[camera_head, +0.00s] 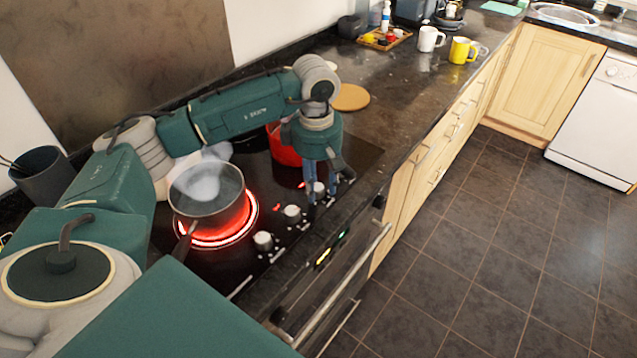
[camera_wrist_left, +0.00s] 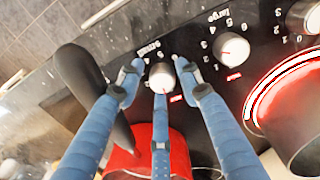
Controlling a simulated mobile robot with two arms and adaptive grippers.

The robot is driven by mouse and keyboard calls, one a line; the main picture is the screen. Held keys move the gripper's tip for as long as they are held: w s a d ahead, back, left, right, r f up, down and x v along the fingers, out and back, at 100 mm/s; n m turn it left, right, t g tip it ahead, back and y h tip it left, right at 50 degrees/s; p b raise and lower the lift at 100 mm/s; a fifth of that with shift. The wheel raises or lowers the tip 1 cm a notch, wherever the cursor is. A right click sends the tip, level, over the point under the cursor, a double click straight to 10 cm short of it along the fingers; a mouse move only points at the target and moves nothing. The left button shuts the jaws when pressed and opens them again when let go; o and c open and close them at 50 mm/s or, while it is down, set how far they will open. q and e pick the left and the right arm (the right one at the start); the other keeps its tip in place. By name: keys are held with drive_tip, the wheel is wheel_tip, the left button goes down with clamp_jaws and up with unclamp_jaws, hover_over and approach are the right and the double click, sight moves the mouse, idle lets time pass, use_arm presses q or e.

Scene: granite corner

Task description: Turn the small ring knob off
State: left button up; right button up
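The small ring knob, a pale round knob (camera_wrist_left: 161,75) marked "small", is at the centre of the left wrist view, with a red mark lit beside it. In the head view it (camera_head: 319,188) is partly hidden by the fingers. My left gripper (camera_wrist_left: 159,72) has three blue fingers spread around the knob, with small gaps visible at its sides; I cannot tell whether any finger touches it. In the head view the left gripper (camera_head: 320,182) points down at the cooktop's front edge. My right gripper is not in view.
A pan (camera_head: 207,193) with steam stands on a glowing red ring (camera_head: 252,215). A red pot (camera_head: 283,146) stands behind my left gripper. Other knobs (camera_head: 263,240) (camera_head: 292,213) line the front edge. A dark handle (camera_wrist_left: 82,68) lies close beside the fingers.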

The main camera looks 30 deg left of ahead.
sight(318, 189)
use_arm(q)
wheel_tip(318, 189, up, 12)
drive_tip(key=shift+s, duration=0.25)
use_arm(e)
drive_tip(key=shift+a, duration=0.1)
